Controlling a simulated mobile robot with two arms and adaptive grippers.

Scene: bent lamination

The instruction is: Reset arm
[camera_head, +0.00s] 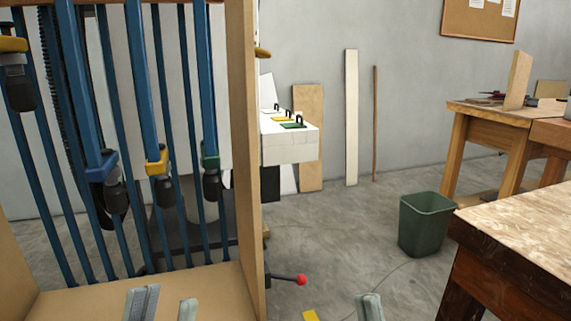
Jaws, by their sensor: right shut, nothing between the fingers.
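My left gripper (165,307) shows only as two grey fingertips at the bottom edge, left of the middle. The fingertips stand apart with nothing visible between them, in front of the wooden board at the bottom of the clamp rack (242,130). My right gripper (369,306) shows as grey fingertips close together at the bottom edge, right of the middle, over the concrete floor. It is shut and holds nothing. The rest of both arms is out of view.
Blue bar clamps (148,90) hang in the rack at left. A red-knobbed lever (300,280) sticks out beside it. A green bin (425,224) stands near a wooden workbench (520,235) at right. The floor between rack and bench is mostly clear.

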